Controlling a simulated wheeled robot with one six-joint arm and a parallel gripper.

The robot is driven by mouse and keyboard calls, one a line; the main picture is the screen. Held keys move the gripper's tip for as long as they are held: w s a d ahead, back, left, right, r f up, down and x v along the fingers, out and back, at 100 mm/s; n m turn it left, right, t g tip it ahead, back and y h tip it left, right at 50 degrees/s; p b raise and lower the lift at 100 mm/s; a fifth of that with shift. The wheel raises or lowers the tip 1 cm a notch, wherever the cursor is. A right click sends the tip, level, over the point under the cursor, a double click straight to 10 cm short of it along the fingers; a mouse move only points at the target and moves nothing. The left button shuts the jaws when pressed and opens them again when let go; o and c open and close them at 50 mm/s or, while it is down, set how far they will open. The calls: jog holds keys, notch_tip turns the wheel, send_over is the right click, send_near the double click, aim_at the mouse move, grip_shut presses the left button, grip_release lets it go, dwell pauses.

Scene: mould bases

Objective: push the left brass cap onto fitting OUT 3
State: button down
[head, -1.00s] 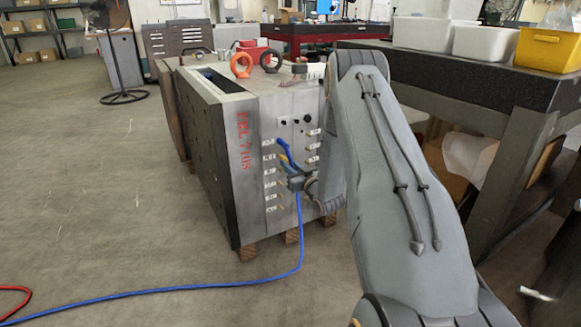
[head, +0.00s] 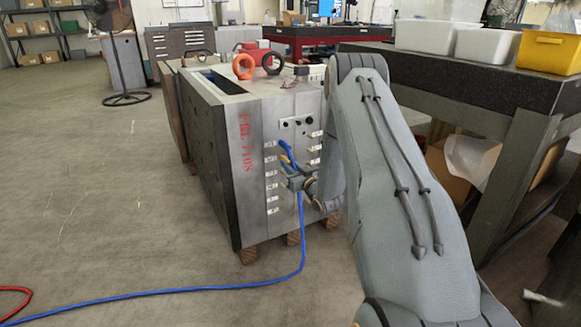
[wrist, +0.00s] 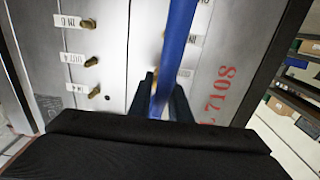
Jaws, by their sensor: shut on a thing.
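The steel mould base (head: 250,185) stands left of my arm, with labelled fittings on its side face. My gripper (head: 297,183) is at this face, between the two fitting columns. In the wrist view my gripper (wrist: 162,88) is shut, with a blue hose (wrist: 178,45) running between its dark fingers. In the head view the blue hose (head: 301,240) hangs below the gripper to the floor. Brass fittings with white labels (wrist: 78,60) show at left in the wrist view. I cannot make out a loose brass cap or the OUT 3 label; the fingers and hose cover part of the face.
A dark-topped bench (head: 450,75) with white bins (head: 425,31) and a yellow bin (head: 548,50) stands at right, behind my arm. Orange and black lifting rings (head: 243,66) sit on the mould base.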

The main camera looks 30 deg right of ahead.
jog(key=shift+w, duration=0.45)
dwell(0.4)
jog(key=c, duration=1.6)
grip_release()
jog(key=shift+o, duration=0.6)
jog(key=o, duration=0.3)
jog(key=shift+s, duration=0.1)
jog(key=shift+s+d+p, duration=0.1)
jog(key=shift+s+p, duration=1.85)
jog(key=shift+s, duration=1.5)
jog(key=shift+d, duration=0.1)
